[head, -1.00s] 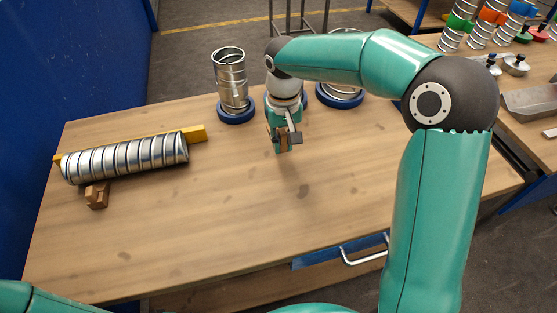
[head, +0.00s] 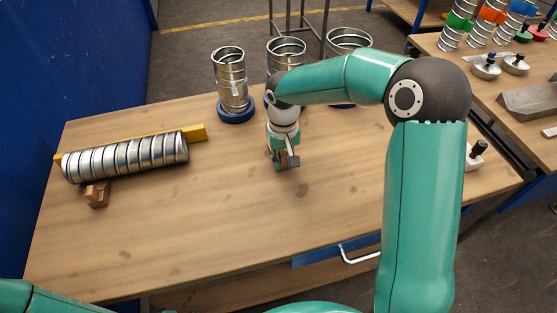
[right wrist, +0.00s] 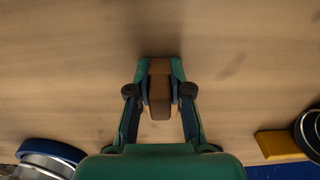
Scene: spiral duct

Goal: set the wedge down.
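My right gripper (head: 286,163) is over the middle of the wooden table, fingers pointing down. It is shut on a brown wooden wedge (right wrist: 160,95), which sits between its two fingers in the right wrist view. The wedge is mostly hidden by the fingers in the head view. I cannot tell whether it touches the tabletop. A second brown wedge (head: 97,194) lies against the near side of the ribbed spiral duct (head: 125,157) on the table's left. My left gripper is not in view.
A yellow bar (head: 195,133) lies behind the duct. Several upright metal duct pieces (head: 230,80) stand along the back edge, at least one on a blue ring (head: 237,115). A dark-handled tool (head: 476,152) is at the table's right. The table's front middle (head: 220,220) is clear.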

